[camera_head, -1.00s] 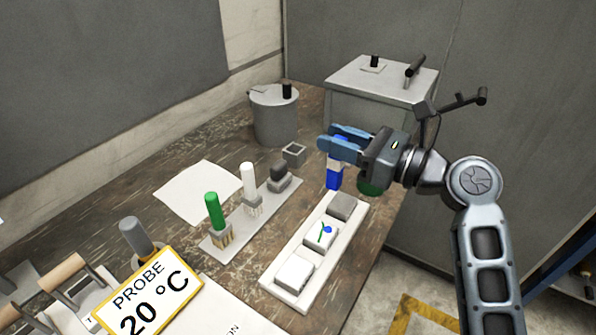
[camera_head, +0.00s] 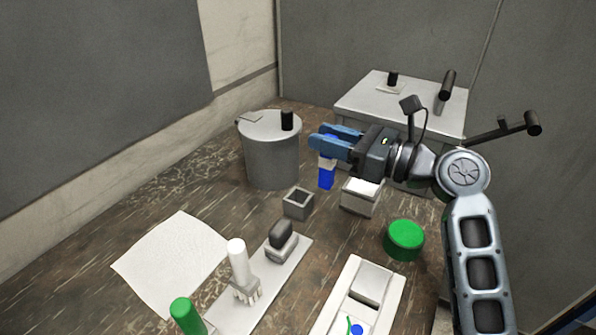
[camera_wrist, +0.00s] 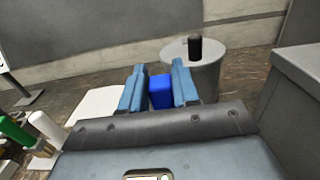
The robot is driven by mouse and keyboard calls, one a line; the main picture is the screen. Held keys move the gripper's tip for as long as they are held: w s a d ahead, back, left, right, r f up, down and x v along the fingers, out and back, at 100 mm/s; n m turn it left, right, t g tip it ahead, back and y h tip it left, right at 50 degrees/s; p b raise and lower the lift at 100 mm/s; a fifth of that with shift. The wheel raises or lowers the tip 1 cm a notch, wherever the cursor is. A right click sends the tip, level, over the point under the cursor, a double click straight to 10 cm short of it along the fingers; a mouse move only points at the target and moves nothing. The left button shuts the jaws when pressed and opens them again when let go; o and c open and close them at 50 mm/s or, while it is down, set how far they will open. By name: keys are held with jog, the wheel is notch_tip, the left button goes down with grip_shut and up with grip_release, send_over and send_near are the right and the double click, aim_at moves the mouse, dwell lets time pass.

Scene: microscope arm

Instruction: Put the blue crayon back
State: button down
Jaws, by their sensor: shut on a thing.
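The blue crayon (camera_head: 326,179) hangs upright from my gripper (camera_head: 322,137), with its blue lower end and a pale band showing below the fingers. In the wrist view, the blue crayon (camera_wrist: 161,92) sits between the two blue fingers of my gripper (camera_wrist: 159,68). My gripper is shut on it, above the table. A small open grey square cup (camera_head: 298,203) stands below and left of the held crayon.
A grey canister (camera_head: 272,160) stands behind at left, and a large grey box (camera_head: 400,105) behind at right. A white box (camera_head: 360,196) and a green round lid (camera_head: 404,240) are to the right. A white tray (camera_head: 340,312) is in front. A paper sheet (camera_head: 172,262) lies left.

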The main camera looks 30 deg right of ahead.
jog(key=w+a+f, duration=0.3)
jog(key=a+f, duration=0.1)
jog(key=f, duration=0.3)
jog(key=shift+a, duration=0.15)
jog(key=shift+f, duration=0.15)
jog(key=c, duration=0.8)
grip_release()
jog(key=shift+f, duration=0.1)
jog(key=b+v, duration=0.1)
jog(key=v, duration=1.1)
